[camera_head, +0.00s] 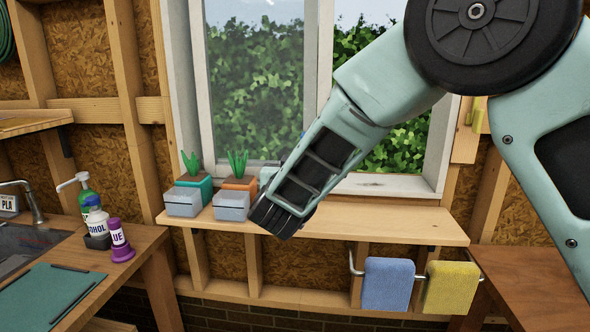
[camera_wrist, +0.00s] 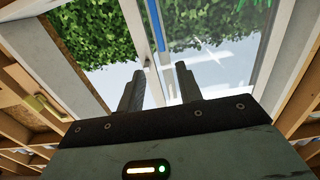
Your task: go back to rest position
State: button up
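My arm reaches down and to the left across the window in the head view. Its dark end, with my gripper (camera_head: 275,214), is in front of the shelf's back part, right of two small planters. The fingers cannot be made out there. In the wrist view my gripper (camera_wrist: 159,72) shows two dark fingers standing apart, with nothing held between them. Behind them are the window frame (camera_wrist: 146,55), bright glass and green hedge.
The wooden shelf (camera_head: 380,222) is clear to the right of the grey planter boxes (camera_head: 183,202) and (camera_head: 231,206). A blue towel (camera_head: 388,284) and a yellow towel (camera_head: 450,287) hang below. At left are a purple glue bottle (camera_head: 121,242), other bottles and a green mat (camera_head: 52,295).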

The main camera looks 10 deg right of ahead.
jog(key=s+a+f+n+g+y, duration=0.3)
jog(key=s+a+n+g+y, duration=0.15)
jog(key=s, duration=0.45)
jog(key=s+a+f+n+g+y, duration=0.35)
jog(key=s+g+y, duration=0.2)
jog(key=s, duration=0.35)
jog(key=s+d+f+n+g+h, duration=0.1)
jog(key=s+d+f+g+h, duration=0.1)
jog(key=s+d, duration=0.4)
jog(key=s+d+f+n+g+h, duration=0.2)
jog(key=s+d+g, duration=0.3)
jog(key=s, duration=1.2)
jog(key=shift+s+d+f, duration=0.25)
jog(key=shift+d+f, duration=0.25)
jog(key=shift+d, duration=0.25)
